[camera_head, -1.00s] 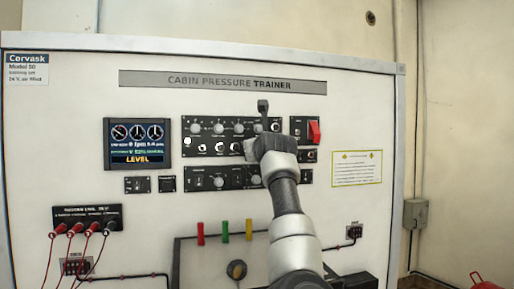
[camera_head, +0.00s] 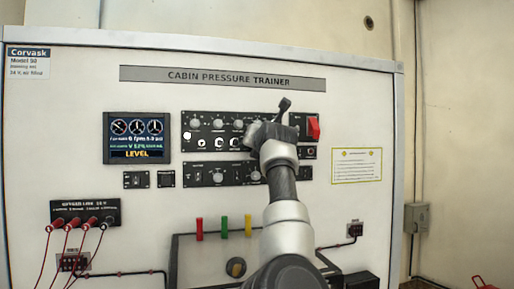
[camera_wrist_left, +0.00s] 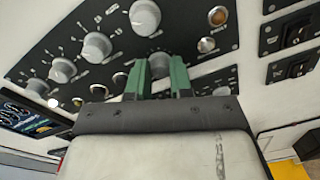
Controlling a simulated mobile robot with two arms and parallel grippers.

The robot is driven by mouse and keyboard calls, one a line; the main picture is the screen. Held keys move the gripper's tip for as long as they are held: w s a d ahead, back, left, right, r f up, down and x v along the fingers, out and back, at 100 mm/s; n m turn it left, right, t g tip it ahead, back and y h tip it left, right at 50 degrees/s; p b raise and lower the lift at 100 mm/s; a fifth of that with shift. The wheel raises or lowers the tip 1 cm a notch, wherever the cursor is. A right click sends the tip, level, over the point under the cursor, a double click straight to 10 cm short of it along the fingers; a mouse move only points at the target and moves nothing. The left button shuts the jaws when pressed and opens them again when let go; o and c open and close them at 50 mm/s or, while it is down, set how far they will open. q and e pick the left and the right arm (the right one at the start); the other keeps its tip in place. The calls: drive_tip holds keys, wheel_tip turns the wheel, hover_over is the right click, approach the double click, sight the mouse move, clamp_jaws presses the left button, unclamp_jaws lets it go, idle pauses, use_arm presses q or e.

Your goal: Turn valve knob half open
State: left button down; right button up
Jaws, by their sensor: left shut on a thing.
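My left gripper (camera_wrist_left: 160,65) is at the panel, its two green fingers closed around the sides of a round grey knob (camera_wrist_left: 157,54) on a black control strip. The knob's face is partly hidden between the fingers, so its pointer cannot be read. In the head view my left gripper (camera_head: 262,136) covers the right part of the upper black control strip (camera_head: 187,150), and hides the held knob. Another large grey knob (camera_wrist_left: 145,16) and a grey knob (camera_wrist_left: 96,45) are beside it, apart from the fingers. My right gripper is not in view.
A red switch cover (camera_head: 313,128) is close to the right of my gripper. A screen (camera_head: 137,139) reading LEVEL is on the left. Red, green and yellow handles (camera_head: 224,228) stand below, left of my forearm. Red leads (camera_head: 68,245) hang at lower left.

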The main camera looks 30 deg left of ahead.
use_arm(q)
drive_tip(key=shift+m+g+y+b, duration=0.35)
drive_tip(key=shift+m+b, duration=2.55)
drive_tip(key=shift+m, duration=6.6)
drive_tip(key=shift+s+r, duration=0.1)
drive_tip(key=shift+r, duration=0.15)
drive_tip(key=c, duration=1.4)
unclamp_jaws()
drive_tip(key=o, duration=0.4)
drive_tip(key=shift+w+a+f, duration=0.2)
drive_tip(key=shift+a+f, duration=0.05)
drive_tip(key=b+v, duration=0.7)
drive_tip(key=v, duration=0.4)
drive_tip(key=shift+b, duration=0.4)
